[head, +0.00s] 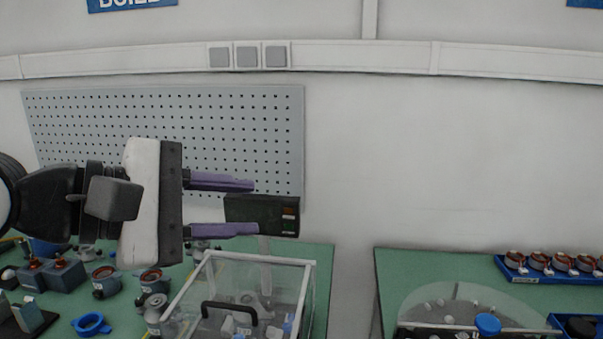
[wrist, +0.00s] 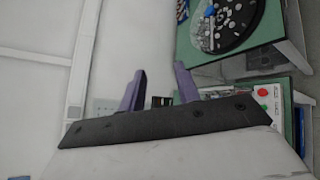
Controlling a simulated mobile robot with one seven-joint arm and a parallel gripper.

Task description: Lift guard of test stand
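The guard of the test stand is a clear box-shaped cover (head: 213,283) with pale edges, low in the middle of the head view. A black bar handle (head: 229,307) is on its front. It looks down over the small parts inside, and its lower part is cut off by the frame. My gripper (head: 256,207) is above the guard and points to the right. Its two purple fingers are apart with nothing held between them. In the wrist view my gripper (wrist: 159,68) also shows spread fingers. I cannot make out the handle there.
A dark box (head: 262,215) with small lights stands behind the fingertips.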

